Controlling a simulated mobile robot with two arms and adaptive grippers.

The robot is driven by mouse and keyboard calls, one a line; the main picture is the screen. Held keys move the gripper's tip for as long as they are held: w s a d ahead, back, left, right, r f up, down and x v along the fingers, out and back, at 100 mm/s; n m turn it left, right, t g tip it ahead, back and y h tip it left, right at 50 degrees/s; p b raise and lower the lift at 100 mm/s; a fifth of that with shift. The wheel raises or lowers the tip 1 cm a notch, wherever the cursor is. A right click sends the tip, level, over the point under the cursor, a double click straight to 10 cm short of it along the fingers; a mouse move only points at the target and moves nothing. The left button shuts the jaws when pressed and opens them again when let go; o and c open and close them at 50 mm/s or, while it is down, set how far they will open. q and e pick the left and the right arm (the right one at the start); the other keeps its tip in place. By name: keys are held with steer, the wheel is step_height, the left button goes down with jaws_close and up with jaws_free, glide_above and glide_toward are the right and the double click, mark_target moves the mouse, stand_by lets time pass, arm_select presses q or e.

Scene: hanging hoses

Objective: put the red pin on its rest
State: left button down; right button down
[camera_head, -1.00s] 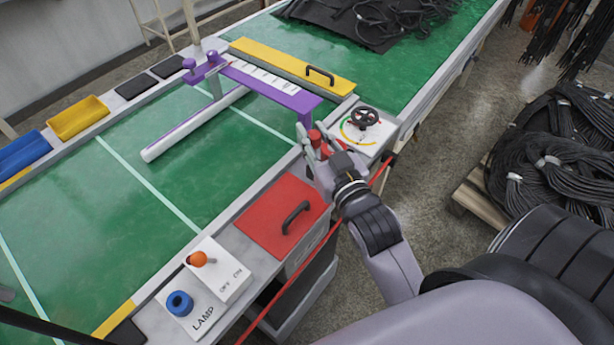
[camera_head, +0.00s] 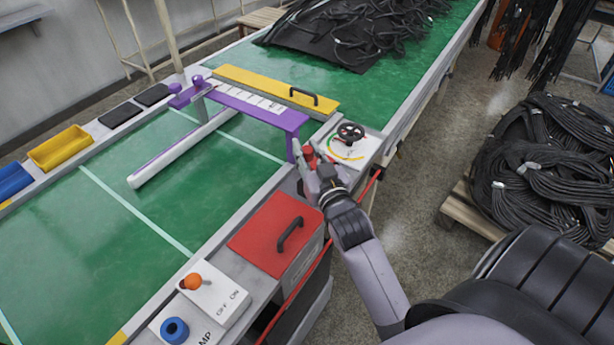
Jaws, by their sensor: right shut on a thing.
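My right gripper (camera_head: 307,163) is shut on the red pin (camera_head: 309,152), whose red top shows between the fingers. The fingers hide the rest of the pin. They are close beside the near leg of the purple frame (camera_head: 250,105), at the belt's right edge. I cannot tell whether the pin touches anything below, and I cannot make out its rest. My left gripper is not in view.
A white panel with a black handwheel (camera_head: 350,131) stands just behind the gripper. A red lid with a black handle (camera_head: 268,236) is nearer. An orange-knob switch (camera_head: 191,281) and blue ring (camera_head: 174,329) are at the front. Coiled hoses (camera_head: 555,165) lie right.

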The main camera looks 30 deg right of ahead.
mark_target(308, 163)
step_height(308, 163, down, 3)
steer(key=shift+f, duration=0.1)
steer(key=shift+f+b, duration=0.45)
steer(key=shift+f, duration=1.55)
steer(key=shift+f, duration=0.1)
steer(key=shift+f, duration=0.15)
steer(key=c, duration=1.4)
jaws_free()
